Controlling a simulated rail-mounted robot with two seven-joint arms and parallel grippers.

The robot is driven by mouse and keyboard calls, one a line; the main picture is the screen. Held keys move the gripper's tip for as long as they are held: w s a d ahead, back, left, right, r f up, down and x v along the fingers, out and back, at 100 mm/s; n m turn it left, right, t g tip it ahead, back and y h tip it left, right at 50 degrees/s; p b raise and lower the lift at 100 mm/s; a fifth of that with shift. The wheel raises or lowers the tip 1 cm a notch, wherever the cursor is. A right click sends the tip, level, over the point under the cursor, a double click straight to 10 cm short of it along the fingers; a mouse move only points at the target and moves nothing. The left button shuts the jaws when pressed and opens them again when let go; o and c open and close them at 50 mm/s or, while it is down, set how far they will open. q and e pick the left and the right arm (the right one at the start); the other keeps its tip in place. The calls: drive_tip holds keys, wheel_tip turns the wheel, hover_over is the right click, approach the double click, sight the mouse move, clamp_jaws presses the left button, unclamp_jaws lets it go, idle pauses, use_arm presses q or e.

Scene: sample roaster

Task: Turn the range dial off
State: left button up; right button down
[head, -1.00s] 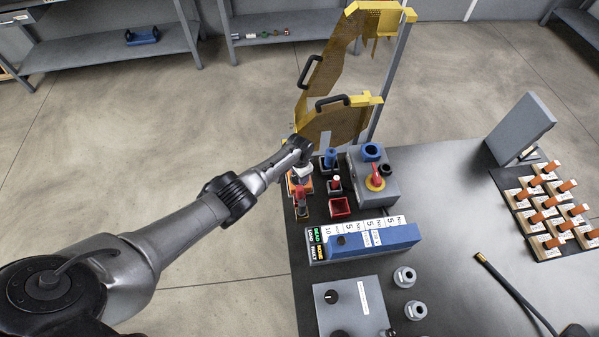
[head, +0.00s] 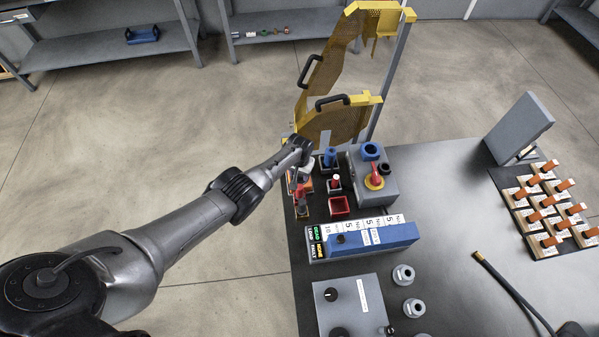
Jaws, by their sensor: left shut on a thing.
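Two black knobs show that could be the range dial; I cannot tell which. One knob (head: 332,295) is on the grey box (head: 350,318) at the table's front, and one knob (head: 340,239) is on the long blue unit (head: 395,237). A red rotary handle (head: 376,180) on a yellow plate sits on another grey box (head: 388,194) further back. My left gripper (head: 296,186) is at the table's left edge, away from all of these. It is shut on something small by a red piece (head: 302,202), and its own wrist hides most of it. My right gripper is out of view.
A yellow mesh guard with black handles (head: 332,103) stands behind the table. Small red and blue holders (head: 339,206) stand close to my left gripper. A rack of orange-tipped pieces (head: 530,222) and a tilted grey panel (head: 520,128) are at right.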

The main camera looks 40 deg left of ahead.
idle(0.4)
use_arm(q)
drive_tip(key=o, duration=0.9)
drive_tip(key=shift+r, duration=0.1)
drive_tip(key=shift+r+p, duration=0.25)
drive_tip(key=shift+p, duration=0.05)
drive_tip(key=shift+r+p, duration=3.85)
drive_tip(key=shift+r, duration=2.7)
